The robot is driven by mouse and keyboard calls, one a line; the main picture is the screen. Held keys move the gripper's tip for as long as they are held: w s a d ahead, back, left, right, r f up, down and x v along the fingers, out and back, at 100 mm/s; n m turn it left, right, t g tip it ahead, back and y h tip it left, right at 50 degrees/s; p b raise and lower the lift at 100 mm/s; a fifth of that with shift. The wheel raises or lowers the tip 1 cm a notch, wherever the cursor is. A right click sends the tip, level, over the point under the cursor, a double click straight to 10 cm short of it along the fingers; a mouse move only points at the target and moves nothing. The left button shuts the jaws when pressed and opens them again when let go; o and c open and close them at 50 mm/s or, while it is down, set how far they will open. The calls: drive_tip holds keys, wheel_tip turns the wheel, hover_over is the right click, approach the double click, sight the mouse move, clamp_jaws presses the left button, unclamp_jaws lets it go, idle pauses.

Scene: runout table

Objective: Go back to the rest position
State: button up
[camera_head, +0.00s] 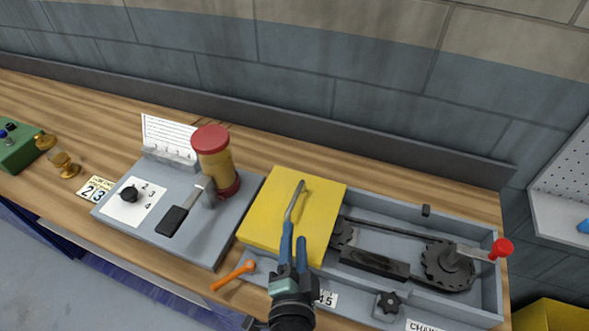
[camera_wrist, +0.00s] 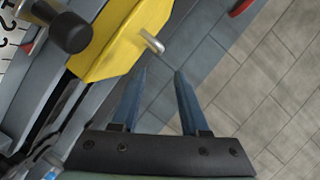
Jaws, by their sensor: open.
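My gripper (camera_head: 294,238) is in the lower middle of the head view, over the front part of the yellow cover (camera_head: 265,217). Its two blue fingers are apart, with nothing between them in the wrist view (camera_wrist: 161,75). A grey bent metal rod (camera_head: 294,200) shows just beyond the fingertips in the head view, against the cover. In the wrist view a metal rod end (camera_wrist: 152,43) sticks out by the yellow cover (camera_wrist: 118,38), clear of the fingers. Whether a finger touches the rod is hard to tell.
A grey tray (camera_head: 493,292) with a chain, sprockets and a red-knobbed crank (camera_head: 502,248) lies right. A grey panel (camera_head: 135,219) with a dial and a red-topped cylinder (camera_head: 213,160) stands left. An orange-handled tool (camera_head: 233,276) lies at the front. A wall rises behind the bench.

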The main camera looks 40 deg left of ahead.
idle(0.3)
drive_tip(key=w+d+r+n+t, duration=0.1)
drive_tip(key=w+d+r+t, duration=0.15)
drive_tip(key=r, duration=0.65)
drive_tip(key=w+d+r+n+t, duration=0.15)
drive_tip(key=w+r, duration=0.25)
drive_tip(key=r, duration=0.5)
drive_tip(key=w+d+r+n+t, duration=0.1)
drive_tip(key=w+r+t, duration=0.15)
drive_tip(key=r, duration=0.65)
drive_tip(key=s+d+r+t+h, duration=0.2)
drive_tip(key=d+r, duration=0.3)
drive_tip(key=r, duration=0.4)
drive_tip(key=s+d+r+t+h, duration=0.3)
drive_tip(key=d+r+h, duration=0.1)
drive_tip(key=r, duration=0.5)
drive_tip(key=s+d+r+n+t+h, duration=0.1)
drive_tip(key=s+d+r+t+h, duration=0.2)
drive_tip(key=r, duration=0.7)
drive_tip(key=d, duration=0.2)
drive_tip(key=shift+s+d, duration=0.3)
